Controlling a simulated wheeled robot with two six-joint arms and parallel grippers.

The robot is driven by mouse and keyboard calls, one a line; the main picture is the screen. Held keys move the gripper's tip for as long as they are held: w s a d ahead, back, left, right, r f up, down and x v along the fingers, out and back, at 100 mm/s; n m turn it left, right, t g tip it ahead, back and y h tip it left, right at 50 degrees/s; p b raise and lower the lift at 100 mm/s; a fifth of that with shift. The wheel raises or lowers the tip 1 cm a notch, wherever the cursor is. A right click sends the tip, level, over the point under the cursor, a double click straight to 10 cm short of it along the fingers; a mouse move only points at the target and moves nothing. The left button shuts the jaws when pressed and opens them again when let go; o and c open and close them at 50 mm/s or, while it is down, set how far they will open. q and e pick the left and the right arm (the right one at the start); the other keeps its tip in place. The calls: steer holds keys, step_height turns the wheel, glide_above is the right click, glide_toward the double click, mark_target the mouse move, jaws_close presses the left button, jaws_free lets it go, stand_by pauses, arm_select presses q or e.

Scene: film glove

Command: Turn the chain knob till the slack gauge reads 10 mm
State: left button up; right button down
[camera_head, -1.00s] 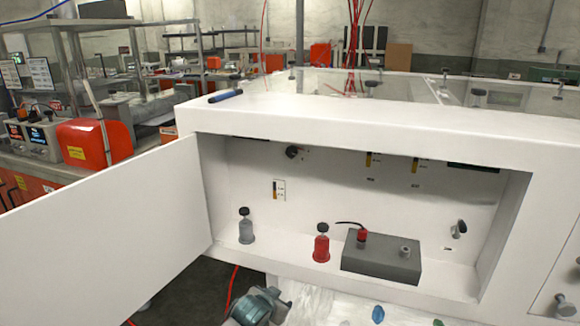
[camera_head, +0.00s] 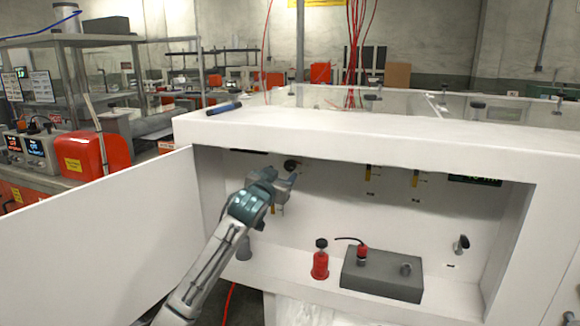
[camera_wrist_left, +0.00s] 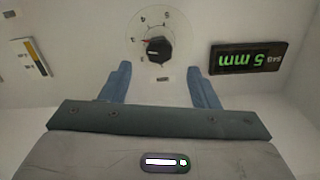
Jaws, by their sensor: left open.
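A round black knob (camera_head: 291,164) is on the cabinet's back wall, upper left. In the left wrist view, which is upside down, the knob (camera_wrist_left: 158,50) has a red mark near the 3 on a numbered dial. Beside it a dark display (camera_wrist_left: 248,58) reads 5 mm in green, with what looks like SAG. In the head view this display (camera_head: 248,151) is a dark strip under the top edge. My left gripper (camera_head: 288,186) is open and empty, close to the knob. Its fingers (camera_wrist_left: 159,72) are spread wider than the knob, apparently apart from it. My right gripper is out of view.
A red bottle (camera_head: 320,263) and a grey box (camera_head: 382,275) stand on the cabinet floor. A grey bottle (camera_head: 244,248) is partly hidden behind my arm. The open door (camera_head: 95,240) is at left. Yellow gauges (camera_head: 370,172) are on the back wall.

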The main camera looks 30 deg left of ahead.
mark_target(289, 167)
arm_select(q)
steer(key=x, duration=0.7)
steer(key=shift+w, duration=0.1)
steer(key=shift+w+a, duration=0.1)
steer(key=shift+w, duration=0.5)
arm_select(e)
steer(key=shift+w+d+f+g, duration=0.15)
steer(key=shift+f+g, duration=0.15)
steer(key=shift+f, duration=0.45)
arm_select(q)
steer(key=shift+f, duration=0.1)
steer(key=c, duration=1)
steer(key=shift+o, duration=0.2)
steer(key=shift+p, duration=0.3)
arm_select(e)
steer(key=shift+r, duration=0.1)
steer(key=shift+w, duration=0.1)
